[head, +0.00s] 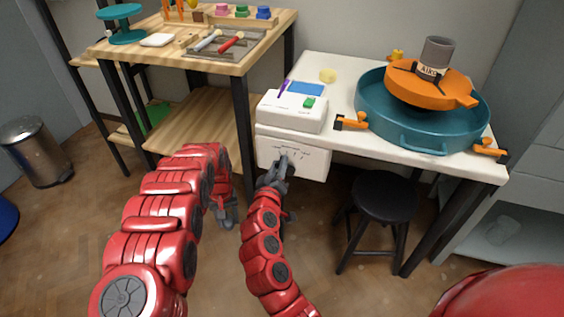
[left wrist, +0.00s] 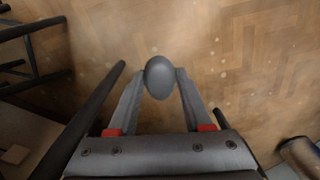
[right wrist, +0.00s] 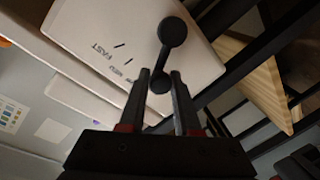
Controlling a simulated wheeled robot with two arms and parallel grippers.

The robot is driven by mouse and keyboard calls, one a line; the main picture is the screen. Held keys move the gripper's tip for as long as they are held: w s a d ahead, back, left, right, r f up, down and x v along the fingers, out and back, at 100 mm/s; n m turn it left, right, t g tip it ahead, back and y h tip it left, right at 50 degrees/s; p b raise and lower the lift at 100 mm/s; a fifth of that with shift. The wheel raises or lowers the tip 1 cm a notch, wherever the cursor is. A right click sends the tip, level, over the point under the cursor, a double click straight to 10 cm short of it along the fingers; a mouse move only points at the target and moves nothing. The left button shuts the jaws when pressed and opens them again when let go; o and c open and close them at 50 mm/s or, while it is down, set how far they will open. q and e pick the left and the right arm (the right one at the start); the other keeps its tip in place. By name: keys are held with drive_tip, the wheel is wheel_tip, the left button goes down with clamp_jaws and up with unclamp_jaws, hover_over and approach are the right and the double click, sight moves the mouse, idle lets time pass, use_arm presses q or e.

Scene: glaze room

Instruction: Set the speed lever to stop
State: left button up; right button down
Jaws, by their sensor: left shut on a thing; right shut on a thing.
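The white speed panel (head: 312,164) hangs under the front left of the white table. Its dark speed lever (head: 284,159) also shows in the right wrist view (right wrist: 166,58), with a round end at each end of a short bar. FAST and other small lettering with tick marks show on the panel beside it; I cannot tell which mark it points to. My right gripper (head: 277,174) is shut on the lever's nearer end (right wrist: 160,82). My left gripper (head: 228,216) is shut on a smooth grey round thing (left wrist: 159,77) above the floor, beside the right arm.
A white control box (head: 293,112) with a green button sits above the panel. A teal basin (head: 382,118) with an orange wheel stands on the white table (head: 318,66). A black stool (head: 386,195) stands right of the panel. A wooden table (head: 262,50) with tools is at left.

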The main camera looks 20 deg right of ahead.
use_arm(q)
drive_tip(key=shift+r, duration=0.25)
use_arm(e)
drive_tip(key=shift+w+a+f+n, duration=0.1)
drive_tip(key=shift+a+f+n, duration=0.1)
drive_tip(key=shift+f+n, duration=0.1)
drive_tip(key=c, duration=0.6)
unclamp_jaws()
drive_tip(key=shift+c, duration=0.2)
drive_tip(key=shift+r, duration=0.1)
use_arm(q)
drive_tip(key=shift+r+p, duration=0.85)
drive_tip(key=shift+p, duration=0.15)
use_arm(e)
drive_tip(key=v, duration=1.2)
drive_tip(key=shift+a, duration=0.1)
